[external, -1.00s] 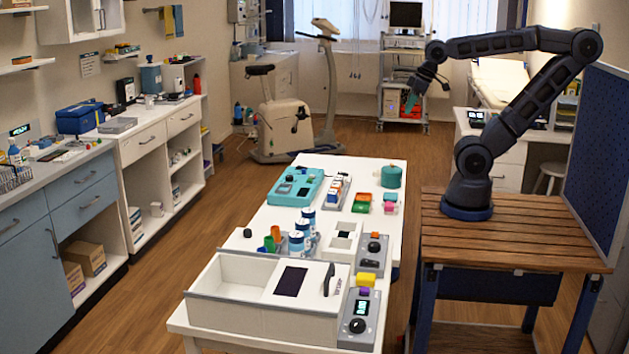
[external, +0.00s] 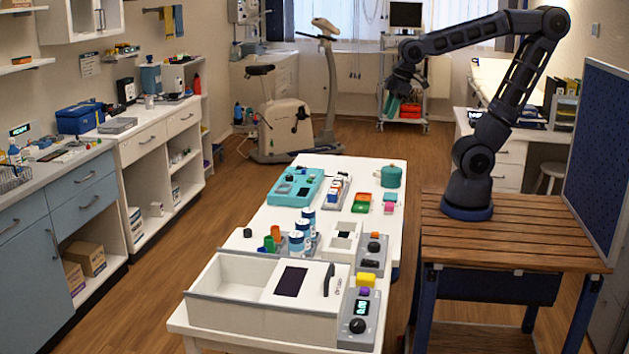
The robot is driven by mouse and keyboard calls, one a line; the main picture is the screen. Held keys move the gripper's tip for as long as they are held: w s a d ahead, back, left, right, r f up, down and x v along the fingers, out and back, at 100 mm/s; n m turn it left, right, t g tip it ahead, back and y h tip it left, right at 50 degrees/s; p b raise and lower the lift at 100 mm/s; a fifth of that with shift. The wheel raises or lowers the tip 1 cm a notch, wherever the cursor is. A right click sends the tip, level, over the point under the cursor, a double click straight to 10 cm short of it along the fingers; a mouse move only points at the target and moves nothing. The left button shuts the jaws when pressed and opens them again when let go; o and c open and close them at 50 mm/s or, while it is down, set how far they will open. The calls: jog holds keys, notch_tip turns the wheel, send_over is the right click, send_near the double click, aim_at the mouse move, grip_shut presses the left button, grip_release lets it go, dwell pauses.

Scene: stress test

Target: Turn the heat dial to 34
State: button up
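A grey control unit (external: 347,335) stands at the near right end of the white table, beside a white box. It has a black round dial (external: 357,326) and a small lit display (external: 361,307), whose digits are too small to read surely. A second, smaller grey unit (external: 374,260) with a dark knob (external: 374,246) stands farther back along the right edge. Which one is the heat dial, I cannot tell. My gripper (external: 391,98) hangs in the air beyond the far end of the table, well away from both dials. Its fingers are too small to read as open or shut.
A white box (external: 232,310) with a dark panel and handle fills the near end of the table. Yellow and purple blocks (external: 366,280) sit between the two units. Blue-white cans (external: 297,241), a teal tray (external: 284,200) and a green pot (external: 391,176) stand farther back.

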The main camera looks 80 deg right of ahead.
jog(key=w+a+f+n+g, duration=0.1)
jog(key=w+a+f+n, duration=0.2)
jog(key=a, duration=0.5)
jog(key=n+g, duration=0.3)
jog(key=n, duration=0.8)
send_over(374, 244)
notch_tip(374, 244, down, 15)
jog(key=shift+h, duration=0.3)
notch_tip(374, 244, down, 10)
jog(key=shift+d+r, duration=0.1)
jog(key=c, duration=0.7)
